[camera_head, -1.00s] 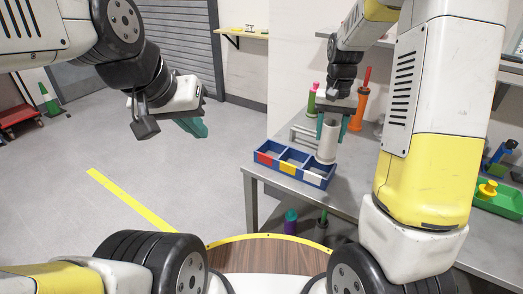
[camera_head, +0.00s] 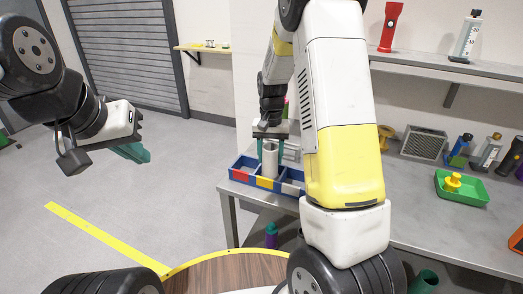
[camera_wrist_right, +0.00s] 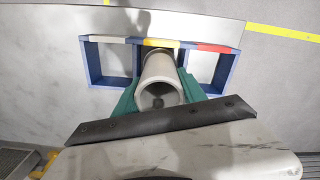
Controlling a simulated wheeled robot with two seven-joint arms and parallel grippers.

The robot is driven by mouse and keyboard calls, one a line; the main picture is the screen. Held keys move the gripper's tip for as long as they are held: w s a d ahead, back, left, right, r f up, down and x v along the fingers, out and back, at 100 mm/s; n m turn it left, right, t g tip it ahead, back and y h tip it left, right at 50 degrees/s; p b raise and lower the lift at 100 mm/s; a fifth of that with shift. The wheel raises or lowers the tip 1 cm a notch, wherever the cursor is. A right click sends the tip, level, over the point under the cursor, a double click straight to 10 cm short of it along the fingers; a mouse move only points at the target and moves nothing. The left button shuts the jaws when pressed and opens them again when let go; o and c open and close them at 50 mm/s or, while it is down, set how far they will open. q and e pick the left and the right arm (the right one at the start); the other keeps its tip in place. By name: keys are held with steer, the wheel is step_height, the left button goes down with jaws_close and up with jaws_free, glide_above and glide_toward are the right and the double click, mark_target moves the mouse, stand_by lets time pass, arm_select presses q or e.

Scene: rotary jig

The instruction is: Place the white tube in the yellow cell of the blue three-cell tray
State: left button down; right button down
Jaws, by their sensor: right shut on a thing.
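The blue three-cell tray (camera_head: 253,180) sits at the near left edge of the grey table, with red, yellow and white labels on its front wall. The white tube (camera_head: 270,163) stands upright at the middle cell, behind the yellow label (camera_head: 267,183). My right gripper (camera_head: 269,149) is shut on the tube from above. In the right wrist view the tube (camera_wrist_right: 158,68) is between the teal fingers (camera_wrist_right: 160,92) and covers much of the middle cell; its lower end is hidden, so I cannot tell if it touches the floor. My left gripper (camera_head: 132,152) hangs away from the table, its opening unclear.
A green bin (camera_head: 462,190) with a yellow part stands right on the table, near a grey box (camera_head: 424,143) and several bottles. A shelf (camera_head: 440,72) runs above. The tray's outer cells look empty. My right arm hides part of the table.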

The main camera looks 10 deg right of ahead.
steer(key=shift+f, duration=0.75)
steer(key=shift+f, duration=0.1)
steer(key=c, duration=0.7)
jaws_free()
steer(key=shift+o, duration=0.2)
step_height(320, 180, up, 12)
steer(key=s+r+n+t, duration=0.1)
steer(key=s+r+t, duration=0.1)
steer(key=s, duration=0.6)
steer(key=s+a+r+n+t+y, duration=0.1)
steer(key=s+r+t, duration=0.1)
steer(key=s+r, duration=0.3)
steer(key=s+a+r+n+t+y, duration=0.1)
steer(key=s+r, duration=0.3)
steer(key=s, duration=0.7)
steer(key=shift+s+r+n+t, duration=0.25)
steer(key=shift+n+t, duration=0.15)
steer(key=shift+t, duration=0.2)
